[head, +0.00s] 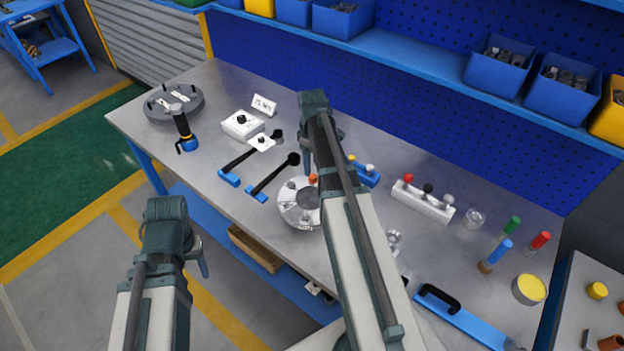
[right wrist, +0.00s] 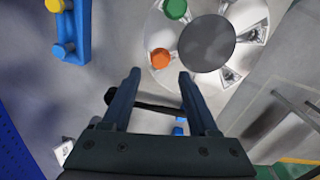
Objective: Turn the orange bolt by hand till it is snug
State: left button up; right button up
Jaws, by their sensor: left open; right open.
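The flanged shell (head: 289,212) is a pale round ring on the bench, partly covered by my right arm in the head view. In the right wrist view the shell (right wrist: 222,17) has a dark grey round middle. The orange bolt (right wrist: 160,58) stands on its rim; its head also shows in the head view (head: 313,179). A green bolt (right wrist: 175,8) is on the rim too. My right gripper (right wrist: 159,75) is open, its fingertips either side of the orange bolt in the picture; contact cannot be told. My left gripper (head: 203,262) is open and empty, off the bench's front edge.
A blue holder with a yellow-headed piece (right wrist: 58,50) is near the shell. Two blue-and-black tools (head: 272,180) lie left of it. A white block with coloured knobs (head: 423,203) stands right. The bench's front left is clear.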

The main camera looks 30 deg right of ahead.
aim_at(312, 175)
notch_tip(312, 175, down, 4)
jog(key=b, duration=0.3)
jog(key=shift+c, duration=0.3)
grip_shut()
